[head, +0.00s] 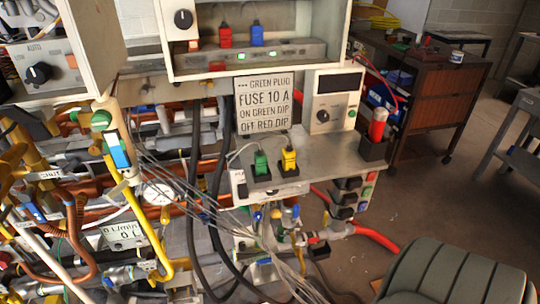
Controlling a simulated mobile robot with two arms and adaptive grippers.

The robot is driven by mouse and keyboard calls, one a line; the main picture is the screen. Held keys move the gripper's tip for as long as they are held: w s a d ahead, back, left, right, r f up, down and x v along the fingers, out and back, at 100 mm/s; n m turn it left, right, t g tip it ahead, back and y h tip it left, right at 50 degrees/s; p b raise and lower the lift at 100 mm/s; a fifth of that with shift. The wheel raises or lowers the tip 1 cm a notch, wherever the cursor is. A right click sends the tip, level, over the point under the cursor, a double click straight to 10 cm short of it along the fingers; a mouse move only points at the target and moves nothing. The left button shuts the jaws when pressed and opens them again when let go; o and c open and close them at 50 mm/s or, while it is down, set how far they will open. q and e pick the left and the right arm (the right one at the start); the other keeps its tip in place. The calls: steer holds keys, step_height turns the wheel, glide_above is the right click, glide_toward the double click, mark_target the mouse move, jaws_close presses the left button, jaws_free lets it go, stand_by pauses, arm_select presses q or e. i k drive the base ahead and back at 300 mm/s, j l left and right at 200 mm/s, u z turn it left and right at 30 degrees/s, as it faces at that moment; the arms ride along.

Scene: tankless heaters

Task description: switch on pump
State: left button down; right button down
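No part labelled as a pump can be made out. A sign (263,103) in the middle of the head view reads "GREEN PLUG, FUSE 10 A, ON GREEN DIP, OFF RED DIP". Below it, a green plug (261,164) and a yellow plug (289,160) stand in black sockets on a grey shelf. A red plug (225,36) and a blue plug (257,35) stand in the open box above, behind a strip (250,55) with green lights. Small green and red buttons (367,190) sit at the shelf's right end, beside black blocks (347,191). Neither gripper is in view.
A control box (332,101) with a dark display and knob stands behind the shelf (325,150). A red-topped item (377,125) stands in a black holder. Pipes, hoses and thin cables crowd the left and lower middle. A padded chair (458,276) is at bottom right; floor beyond is open.

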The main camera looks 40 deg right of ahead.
mark_target(242, 189)
steer(key=j+z, duration=0.1)
steer(key=z, duration=0.35)
steer(key=j+z, duration=0.1)
steer(key=z, duration=0.4)
steer(key=j+z, duration=0.1)
steer(key=z, duration=0.35)
